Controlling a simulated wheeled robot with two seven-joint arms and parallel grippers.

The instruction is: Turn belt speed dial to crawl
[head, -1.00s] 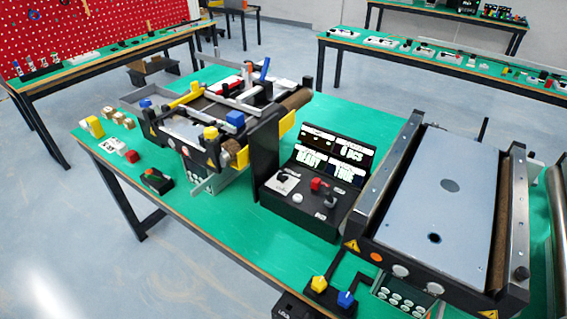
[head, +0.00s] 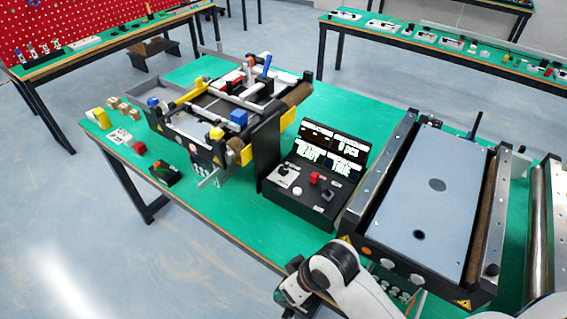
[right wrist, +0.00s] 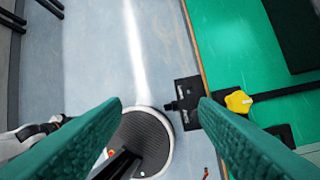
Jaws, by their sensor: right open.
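The black control console (head: 306,195) stands mid-table with a lit display (head: 330,150). On its sloped face are a pale plate with a dark knob (head: 283,176), a red control (head: 315,178) and a black knob (head: 328,194). I cannot tell which is the belt speed dial. My right arm reaches in at the bottom of the head view. Its gripper (right wrist: 160,106) shows in the right wrist view, with green fingers apart and nothing between them. A yellow knob (right wrist: 238,102) lies just right of the fingers there. My left gripper is not in view.
A black box (right wrist: 188,101) sits at the table's front edge. The flat conveyor (head: 432,195) stands right of the console, and a cluttered machine (head: 225,115) stands left of it. Green table surface (head: 235,225) in front of the console is clear.

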